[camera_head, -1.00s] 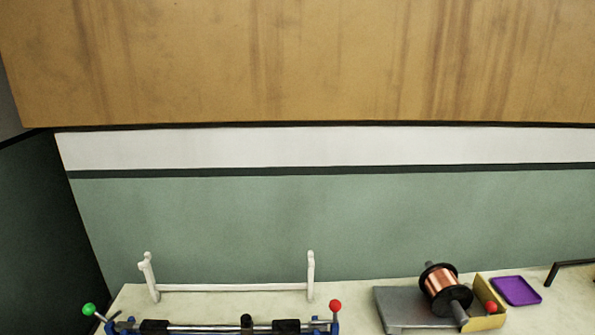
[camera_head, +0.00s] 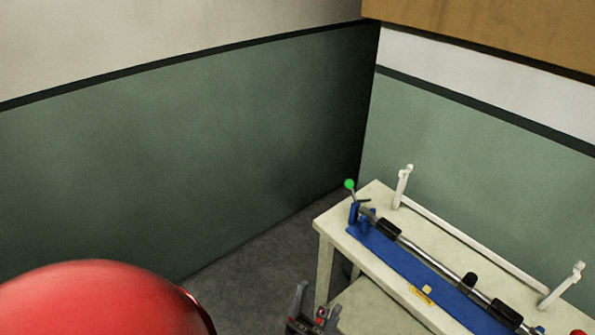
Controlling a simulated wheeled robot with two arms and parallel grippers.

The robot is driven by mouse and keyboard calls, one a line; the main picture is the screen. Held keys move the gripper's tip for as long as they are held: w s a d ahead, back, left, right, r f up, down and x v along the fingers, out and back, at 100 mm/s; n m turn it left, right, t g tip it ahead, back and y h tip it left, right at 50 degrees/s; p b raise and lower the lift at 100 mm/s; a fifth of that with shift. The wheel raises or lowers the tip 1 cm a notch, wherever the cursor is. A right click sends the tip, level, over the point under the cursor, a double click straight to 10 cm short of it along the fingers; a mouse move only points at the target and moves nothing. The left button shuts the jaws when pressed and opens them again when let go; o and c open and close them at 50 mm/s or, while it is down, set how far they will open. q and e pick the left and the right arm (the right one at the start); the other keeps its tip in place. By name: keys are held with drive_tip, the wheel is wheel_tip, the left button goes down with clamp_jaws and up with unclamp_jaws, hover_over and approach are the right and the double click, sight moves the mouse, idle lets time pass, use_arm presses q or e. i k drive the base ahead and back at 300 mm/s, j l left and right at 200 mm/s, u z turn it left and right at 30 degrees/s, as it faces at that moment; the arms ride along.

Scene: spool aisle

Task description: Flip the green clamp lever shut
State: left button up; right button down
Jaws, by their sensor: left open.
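The green clamp lever (camera_head: 349,184) has a round green knob on a dark arm that stands up from a blue clamp (camera_head: 354,213). The clamp is at the far left end of a long blue base (camera_head: 398,259) on the table. A grey rod with black collars (camera_head: 440,268) lies along this base. My left gripper (camera_head: 316,303) is at the bottom of the view, open, in front of the table's left end. It is well below the lever in the picture and apart from it. My right gripper is not in view.
A pale table (camera_head: 330,230) carries the fixture. A white two-post stand (camera_head: 470,240) runs behind the rod. A red knob (camera_head: 578,332) shows at the lower right edge. A green wall (camera_head: 200,170) stands left, with bare floor (camera_head: 260,265) between it and the table.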

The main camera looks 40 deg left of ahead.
sight(348, 183)
drive_tip(key=u, duration=0.7)
drive_tip(key=i+j, duration=0.2)
drive_tip(key=i, duration=0.3)
